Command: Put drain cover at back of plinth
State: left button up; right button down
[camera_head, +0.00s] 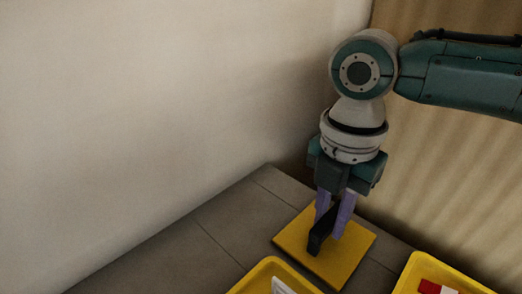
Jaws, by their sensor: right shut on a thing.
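My right gripper (333,222) comes down from the upper right, with its purple fingers pointing down. It is shut on a dark, narrow piece (317,241), which looks like the drain cover. The piece is over the middle of a flat yellow square slab (346,271), which looks like the plinth. I cannot tell whether the piece touches the slab or is just above it. The fingers hide part of the piece and of the slab's far part. My left gripper is not in view.
A yellow tray (242,286) with a white item stands at the bottom centre. Another yellow tray (408,277) with red and white pieces is at the lower right. Grey tiled surface (222,226) lies free to the left. A pale wall (150,120) rises behind it.

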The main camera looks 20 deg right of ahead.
jog(key=shift+f, duration=0.1)
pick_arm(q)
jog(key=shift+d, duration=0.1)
pick_arm(e)
jog(key=shift+f, duration=0.1)
jog(key=c, duration=0.7)
grip_release()
jog(key=shift+c, duration=0.2)
